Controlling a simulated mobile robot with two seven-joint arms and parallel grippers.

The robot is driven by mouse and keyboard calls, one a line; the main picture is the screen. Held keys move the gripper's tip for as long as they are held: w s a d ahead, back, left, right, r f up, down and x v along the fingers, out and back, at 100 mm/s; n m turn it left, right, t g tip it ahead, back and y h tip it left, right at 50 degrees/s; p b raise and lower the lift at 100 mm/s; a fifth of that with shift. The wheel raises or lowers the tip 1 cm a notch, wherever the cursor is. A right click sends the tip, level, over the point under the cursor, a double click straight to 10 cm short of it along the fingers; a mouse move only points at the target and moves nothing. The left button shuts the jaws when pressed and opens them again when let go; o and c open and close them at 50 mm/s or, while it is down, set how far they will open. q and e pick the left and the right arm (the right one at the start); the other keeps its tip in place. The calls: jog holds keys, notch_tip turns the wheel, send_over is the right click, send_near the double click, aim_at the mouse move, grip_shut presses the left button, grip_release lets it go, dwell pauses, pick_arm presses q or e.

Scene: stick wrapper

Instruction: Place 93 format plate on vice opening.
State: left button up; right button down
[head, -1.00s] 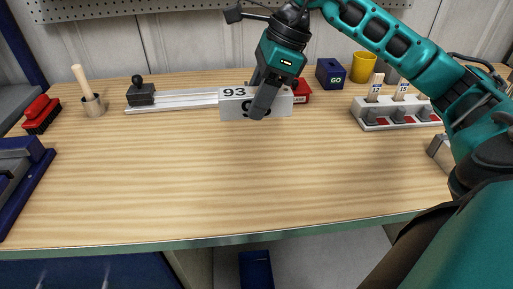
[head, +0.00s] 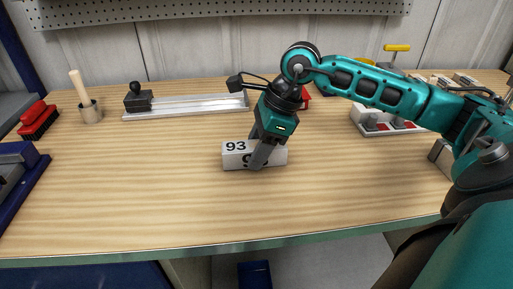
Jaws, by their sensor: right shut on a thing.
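The 93 format plate (head: 236,160) is a white block marked "93" in black on its front. My right gripper (head: 258,160) is shut on it from above near the middle of the workbench, with a grey finger covering part of the lower marking. I cannot tell whether the plate touches the bench or hangs just above it. A dark blue device with grey parts (head: 30,160) at the left edge may be the vice; it is cut off by the frame, and its opening is not clear. My left gripper is not in view.
A metal rail (head: 190,106) with a black knobbed block (head: 137,99) lies at the back. A white tray (head: 375,131) is at right. The front left bench (head: 140,200) is clear.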

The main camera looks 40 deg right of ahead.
jog(key=shift+f, duration=0.1)
jog(key=c, duration=1)
grip_release()
jog(key=o, duration=0.5)
